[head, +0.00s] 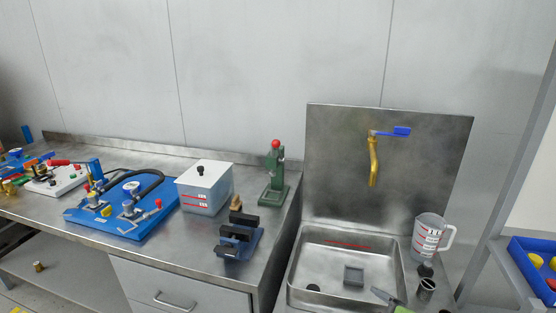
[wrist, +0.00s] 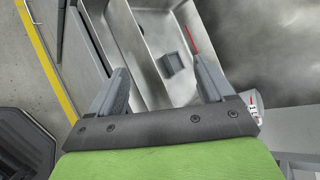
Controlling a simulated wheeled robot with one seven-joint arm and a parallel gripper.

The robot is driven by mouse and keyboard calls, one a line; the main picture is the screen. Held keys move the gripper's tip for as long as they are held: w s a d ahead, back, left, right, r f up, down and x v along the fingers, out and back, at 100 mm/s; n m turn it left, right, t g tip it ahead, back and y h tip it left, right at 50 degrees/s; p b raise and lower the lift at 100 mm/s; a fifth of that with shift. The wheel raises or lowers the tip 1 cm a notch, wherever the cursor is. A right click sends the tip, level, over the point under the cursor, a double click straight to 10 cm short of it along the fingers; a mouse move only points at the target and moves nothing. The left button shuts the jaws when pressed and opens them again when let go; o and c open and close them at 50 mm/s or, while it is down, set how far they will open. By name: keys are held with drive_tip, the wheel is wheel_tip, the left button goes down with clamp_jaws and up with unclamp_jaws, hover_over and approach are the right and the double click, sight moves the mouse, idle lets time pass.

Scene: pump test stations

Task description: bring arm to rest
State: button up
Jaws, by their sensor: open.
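My gripper (wrist: 160,84) is open and empty in the wrist view, its two fingers spread wide apart above the sink. In the head view a grey finger and a bit of green of my gripper (head: 386,297) show at the bottom edge, over the front of the sink. The rest of my arm is out of the head view. The steel sink (head: 312,240) has a small grey square block (head: 353,275) on its floor; this block also shows between the fingers in the wrist view (wrist: 173,63). Nothing touches the fingers.
On the bench (head: 180,245) are a blue vise-like fixture (head: 238,238), a green press (head: 274,180), a lidded box (head: 204,188) and a blue pump board (head: 130,225).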

drive_tip(key=s+a+r+n+g+p, duration=0.3)
drive_tip(key=s+a+r+n+g, duration=0.45)
drive_tip(key=n, duration=0.75)
drive_tip(key=s+r+n+h+p, duration=0.3)
drive_tip(key=s+r+n, duration=0.3)
drive_tip(key=s+r, duration=0.8)
drive_tip(key=shift+s+a+r+t+h, duration=0.35)
drive_tip(key=shift+r+t+h, duration=0.15)
drive_tip(key=shift+r, duration=0.15)
